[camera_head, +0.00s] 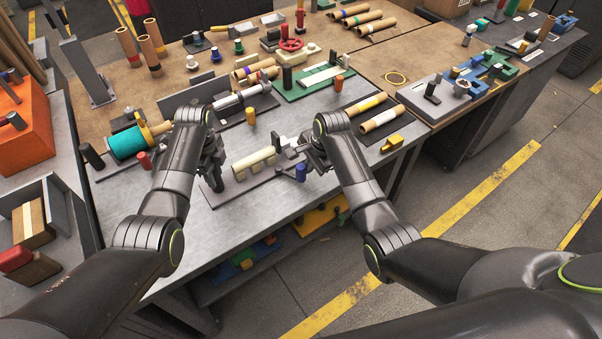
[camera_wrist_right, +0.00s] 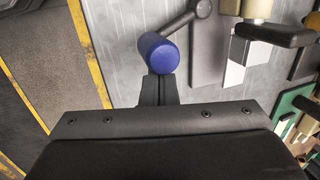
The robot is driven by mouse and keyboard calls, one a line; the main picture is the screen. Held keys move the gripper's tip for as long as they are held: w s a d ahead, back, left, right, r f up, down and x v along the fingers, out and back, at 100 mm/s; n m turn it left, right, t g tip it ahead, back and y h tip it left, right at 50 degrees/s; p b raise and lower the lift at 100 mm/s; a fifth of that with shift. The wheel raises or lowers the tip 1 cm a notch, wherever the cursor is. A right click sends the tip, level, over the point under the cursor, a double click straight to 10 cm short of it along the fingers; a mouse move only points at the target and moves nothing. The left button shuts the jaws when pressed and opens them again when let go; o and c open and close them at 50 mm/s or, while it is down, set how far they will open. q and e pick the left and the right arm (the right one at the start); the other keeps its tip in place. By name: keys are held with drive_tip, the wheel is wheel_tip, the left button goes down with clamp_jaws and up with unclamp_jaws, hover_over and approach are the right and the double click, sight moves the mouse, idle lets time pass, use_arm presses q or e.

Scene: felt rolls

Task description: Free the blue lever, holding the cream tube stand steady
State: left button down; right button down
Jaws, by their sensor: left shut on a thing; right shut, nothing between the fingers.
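The cream tube stand (camera_head: 245,186) is a dark flat base on the grey bench top, with a cream tube (camera_head: 254,163) lying along it. The blue lever (camera_head: 300,173) is at the stand's right end. In the right wrist view the blue lever (camera_wrist_right: 158,53) is a round blue grip on a dark arm running up to a pivot. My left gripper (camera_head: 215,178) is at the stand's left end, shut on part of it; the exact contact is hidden. My right gripper (camera_head: 314,163) is shut and empty beside the lever. Its fingertips (camera_wrist_right: 157,80) appear right at the blue grip; touching is unclear.
Behind the stand are a green board (camera_head: 314,82) and a dark fixture with a metal cylinder (camera_head: 238,103). A teal roll (camera_head: 127,143) lies to the left. Cardboard tubes (camera_head: 381,120) and a yellow block (camera_head: 392,143) lie to the right. The bench front is clear.

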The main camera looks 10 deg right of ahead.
use_arm(q)
drive_tip(key=shift+s+f, duration=0.1)
drive_tip(key=shift+f, duration=0.05)
use_arm(e)
drive_tip(key=shift+s+a, duration=0.4)
drive_tip(key=shift+a, duration=0.6)
drive_tip(key=shift+s+a, duration=0.35)
drive_tip(key=shift+a, duration=0.6)
drive_tip(key=shift+s+a, duration=0.4)
drive_tip(key=shift+a, duration=0.6)
drive_tip(key=shift+d, duration=0.2)
drive_tip(key=shift+r, duration=1.8)
drive_tip(key=shift+w+d+r, duration=0.15)
drive_tip(key=shift+d+r, duration=0.1)
drive_tip(key=shift+r, duration=0.6)
drive_tip(key=shift+w+d+r, duration=0.1)
drive_tip(key=shift+d+r, duration=0.15)
drive_tip(key=shift+r, duration=0.6)
use_arm(q)
unclamp_jaws()
drive_tip(key=shift+r, duration=0.25)
use_arm(e)
drive_tip(key=shift+r, duration=0.15)
